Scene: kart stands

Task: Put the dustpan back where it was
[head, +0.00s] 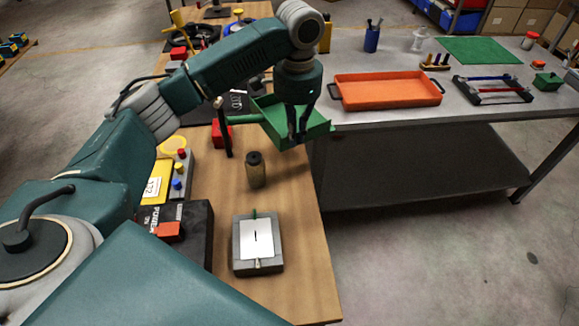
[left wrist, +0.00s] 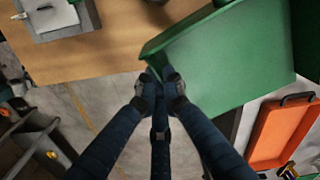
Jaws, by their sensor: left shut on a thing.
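The green dustpan (head: 271,116) is in the air over the right edge of the wooden table (head: 290,215), by the gap to the metal table (head: 480,110). Its handle points left. My left gripper (head: 297,137) comes down from above and is shut on the dustpan's wall. In the left wrist view the dustpan (left wrist: 235,60) fills the upper right, and the dark fingers close on its near left edge. My right gripper is in neither view.
An orange tray (head: 388,91) stands on the metal table close to the dustpan. A green mat (head: 484,50) lies farther back. On the wooden table are a dark-capped bottle (head: 255,170), a grey block with a white sheet (head: 257,241) and a yellow-labelled box (head: 156,188).

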